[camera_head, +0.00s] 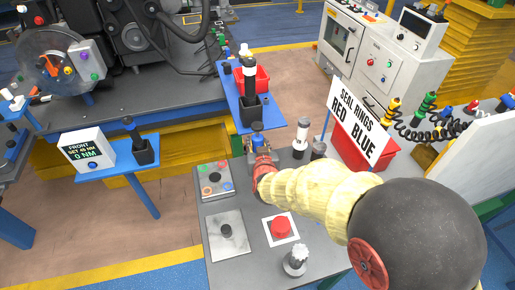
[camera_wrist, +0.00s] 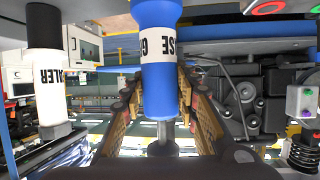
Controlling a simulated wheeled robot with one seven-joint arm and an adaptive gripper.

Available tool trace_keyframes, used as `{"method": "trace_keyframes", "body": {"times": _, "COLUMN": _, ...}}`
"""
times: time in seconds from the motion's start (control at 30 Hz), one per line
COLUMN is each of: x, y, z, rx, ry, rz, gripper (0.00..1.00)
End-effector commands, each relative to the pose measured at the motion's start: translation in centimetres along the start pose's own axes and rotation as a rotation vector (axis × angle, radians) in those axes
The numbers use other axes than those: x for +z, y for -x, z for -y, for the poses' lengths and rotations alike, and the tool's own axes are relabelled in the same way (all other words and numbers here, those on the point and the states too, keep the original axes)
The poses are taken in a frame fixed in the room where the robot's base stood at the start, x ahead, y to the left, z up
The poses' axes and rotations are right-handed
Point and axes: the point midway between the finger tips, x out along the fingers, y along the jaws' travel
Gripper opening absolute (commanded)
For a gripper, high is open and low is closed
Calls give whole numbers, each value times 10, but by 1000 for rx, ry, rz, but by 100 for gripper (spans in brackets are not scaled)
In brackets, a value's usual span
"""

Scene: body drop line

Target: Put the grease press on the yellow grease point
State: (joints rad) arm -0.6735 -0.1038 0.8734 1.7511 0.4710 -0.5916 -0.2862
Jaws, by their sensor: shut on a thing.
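The grease press is a blue cylinder with a white lettered band; it shows large in the wrist view (camera_wrist: 157,95) and small in the head view (camera_head: 257,139). My gripper (camera_head: 260,158) is shut on it, with a brown finger on either side in the wrist view. The press looks roughly upright above the grey bench's back edge. A light plate with several coloured rings (camera_head: 215,181) lies on the bench, left of my gripper. Red and green rings show at the wrist view's upper right. The rings are too small to tell surely which is yellow. The press's lower end is unclear.
A white sealer bottle (camera_head: 301,138) stands right of my gripper, beside a dark can (camera_head: 318,150). On the bench (camera_head: 255,205) are a metal plate (camera_head: 227,243), a red button (camera_head: 281,228) and a pale knob (camera_head: 295,262). A blue stand (camera_head: 232,90) holds a dark cup behind.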

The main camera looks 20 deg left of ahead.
Motion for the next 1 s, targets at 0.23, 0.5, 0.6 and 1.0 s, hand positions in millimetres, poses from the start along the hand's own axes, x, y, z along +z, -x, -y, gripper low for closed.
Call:
{"method": "trace_keyframes", "body": {"times": 0.23, "x": 4, "y": -3, "z": 0, "rx": 0, "ry": -2, "rz": -7, "gripper": 0}}
{"method": "trace_keyframes", "body": {"times": 0.5, "x": 9, "y": -4, "z": 0, "rx": 0, "ry": -2, "rz": -3, "gripper": 33}}
{"method": "trace_keyframes", "body": {"times": 0.6, "x": 9, "y": -4, "z": 0, "rx": 0, "ry": -2, "rz": -3, "gripper": 38}}
{"method": "trace_keyframes", "body": {"times": 1.0, "x": 9, "y": -4, "z": 0, "rx": 0, "ry": -1, "rz": -3, "gripper": 48}}
